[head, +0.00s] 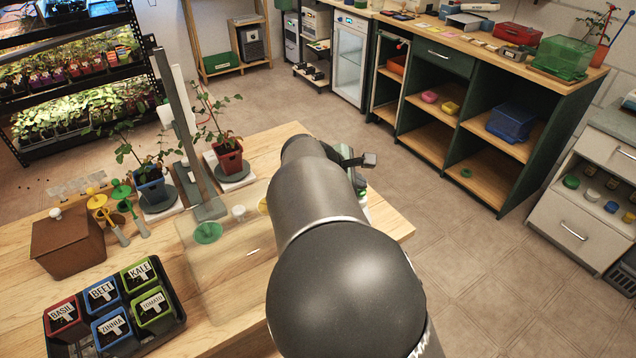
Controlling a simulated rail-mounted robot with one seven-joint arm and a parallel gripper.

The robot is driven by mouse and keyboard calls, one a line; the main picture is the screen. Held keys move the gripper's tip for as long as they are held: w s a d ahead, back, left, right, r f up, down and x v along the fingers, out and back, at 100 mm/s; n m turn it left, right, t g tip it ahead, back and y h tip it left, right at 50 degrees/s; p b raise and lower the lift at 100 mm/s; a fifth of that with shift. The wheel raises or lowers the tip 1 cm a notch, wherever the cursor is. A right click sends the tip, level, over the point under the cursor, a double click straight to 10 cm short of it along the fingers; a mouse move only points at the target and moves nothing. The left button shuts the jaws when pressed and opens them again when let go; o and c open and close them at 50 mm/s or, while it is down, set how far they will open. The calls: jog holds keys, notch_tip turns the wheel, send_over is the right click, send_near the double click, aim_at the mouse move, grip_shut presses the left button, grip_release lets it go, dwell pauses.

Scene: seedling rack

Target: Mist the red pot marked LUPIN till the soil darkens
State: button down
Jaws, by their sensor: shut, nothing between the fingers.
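No pot marked LUPIN can be read in this view. A black tray (178,318) at the lower left holds small labelled pots: a red BASIL pot (67,328), BEET, KALE, ZINNIA and TOMATO. The tray cell in front of BASIL is dark and looks empty. A larger red pot (229,161) with a leafy plant stands on a grey disc further back; I read no label on it. A yellow-topped tool (112,226) and a green-topped one (134,216) stand beside a brown box; I cannot tell whether either is a mister. My gripper is hidden beyond my arm.
A blue pot (151,189) with a tall plant stands left of the larger red pot, near a grey upright post (186,130). The brown box (68,246) is at the left. A clear panel (250,270) and a green disc (207,233) lie mid-table. My arm covers the table's right part.

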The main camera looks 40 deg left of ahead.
notch_tip(320, 180, up, 6)
jog(key=p, duration=0.4)
dwell(0.4)
dwell(0.7)
jog(key=w+d+m+g+h, duration=0.1)
jog(key=w+d+m+g, duration=0.15)
jog(key=d, duration=0.55)
jog(key=w+d+m+g, duration=0.1)
jog(key=w+d+m, duration=0.25)
jog(key=d, duration=0.55)
jog(key=s+d+m+g, duration=0.2)
jog(key=d+m, duration=0.2)
jog(key=d, duration=0.5)
jog(key=s+d+m+g, duration=0.1)
jog(key=s+d+m, duration=0.25)
jog(key=d, duration=0.55)
jog(key=s+d+f+m+g+y, duration=0.1)
jog(key=s+d+m+g+y, duration=0.1)
jog(key=s+d+m, duration=1)
jog(key=s+d, duration=0.2)
jog(key=s, duration=0.3)
jog(key=shift+s+d+f, duration=0.2)
jog(key=shift+d+f, duration=0.2)
